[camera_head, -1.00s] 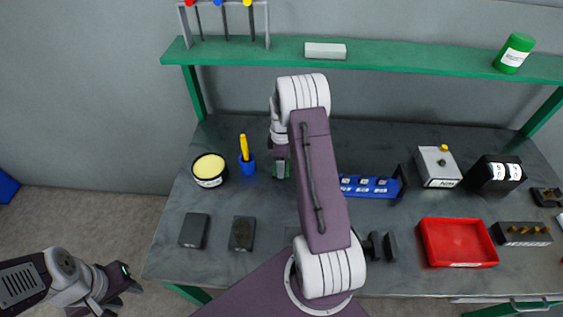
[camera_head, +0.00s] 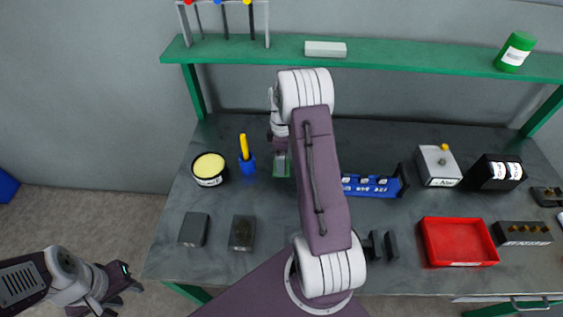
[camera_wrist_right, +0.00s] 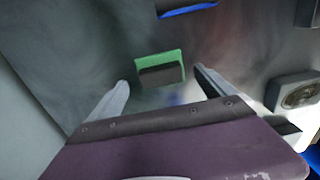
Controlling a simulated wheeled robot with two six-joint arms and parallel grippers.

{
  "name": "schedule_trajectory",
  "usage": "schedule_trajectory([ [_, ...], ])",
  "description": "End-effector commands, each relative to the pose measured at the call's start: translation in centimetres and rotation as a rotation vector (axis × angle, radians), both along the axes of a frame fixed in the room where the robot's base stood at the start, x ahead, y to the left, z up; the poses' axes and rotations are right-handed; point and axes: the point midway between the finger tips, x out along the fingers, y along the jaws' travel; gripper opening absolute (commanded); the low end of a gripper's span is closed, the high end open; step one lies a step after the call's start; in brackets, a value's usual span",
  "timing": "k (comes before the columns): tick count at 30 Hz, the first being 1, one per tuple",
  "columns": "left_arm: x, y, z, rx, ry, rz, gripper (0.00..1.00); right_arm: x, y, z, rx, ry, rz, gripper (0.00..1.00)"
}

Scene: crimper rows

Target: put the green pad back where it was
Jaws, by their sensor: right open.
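The green pad (camera_wrist_right: 175,57) with a dark block on its face shows in the right wrist view, just beyond my fingertips. In the head view the green pad (camera_head: 281,168) is on the grey table right of the blue cup, partly hidden by my right gripper (camera_head: 279,143). My right gripper (camera_wrist_right: 161,84) is open, with its two fingers spread to either side below the pad and nothing seen between them. My left gripper (camera_head: 122,286) is open and empty, off the table's left front corner.
A blue rack (camera_head: 372,187) and a red tray (camera_head: 458,242) lie to the right. Two dark blocks (camera_head: 194,229) (camera_head: 242,233) lie in front. A green shelf (camera_head: 390,60) runs above.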

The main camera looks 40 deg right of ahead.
Motion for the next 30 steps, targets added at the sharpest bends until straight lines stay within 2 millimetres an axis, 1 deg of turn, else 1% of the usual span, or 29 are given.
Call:
schedule_trajectory([
  [1, 0.0, 0.0, -0.2, 0.000, 0.000, 0.000, 0.36, 0.2, -0.1, 1.4, -0.003, -0.007, 0.000, 0.94],
  [3, 0.0, 0.0, -0.3, 0.000, 0.000, 0.000, 0.36, 0.1, -0.1, 3.3, -0.003, -0.005, 0.000, 0.94],
  [6, 0.0, 0.0, -0.3, 0.000, 0.000, 0.000, 0.36, 0.1, -0.1, 5.8, -0.003, -0.005, 0.000, 0.94],
  [9, 0.0, 0.0, -0.3, 0.000, 0.000, 0.000, 0.36, 0.1, -0.1, 7.5, -0.002, -0.004, 0.000, 0.94],
  [13, 0.0, 0.0, -0.3, 0.000, 0.000, 0.000, 0.36, 0.0, 0.0, 8.8, -0.001, -0.002, 0.000, 0.94],
  [17, 0.0, 0.0, -0.3, 0.000, 0.000, 0.000, 0.36, 0.0, 0.1, 9.1, 0.000, 0.000, -0.002, 0.94],
  [18, 0.0, 0.0, -0.3, 0.000, 0.000, 0.000, 0.36, -0.1, 0.5, 9.1, 0.000, -0.001, -0.014, 0.94],
  [20, 0.0, 0.0, -0.3, 0.000, 0.000, 0.000, 0.36, -0.5, 2.3, 9.1, -0.001, -0.007, -0.064, 0.94],
  [23, 0.0, 0.0, -0.3, 0.000, 0.000, 0.000, 0.36, -2.7, 7.9, 9.0, 0.003, -0.029, -0.248, 0.94],
  [24, 0.0, 0.0, -0.3, 0.000, 0.000, 0.000, 0.36, -4.1, 10.3, 8.8, 0.006, -0.042, -0.341, 0.94],
  [26, 0.0, 0.0, -0.3, 0.000, 0.000, 0.000, 0.36, -6.6, 13.4, 8.3, 0.017, -0.059, -0.477, 0.94],
  [27, 0.0, 0.0, -0.3, 0.000, 0.000, 0.000, 0.36, -8.4, 15.1, 8.0, 0.024, -0.069, -0.563, 0.94],
  [30, 0.0, 0.0, -0.3, 0.000, 0.000, 0.000, 0.36, -12.3, 18.0, 7.2, 0.044, -0.083, -0.740, 0.94],
])
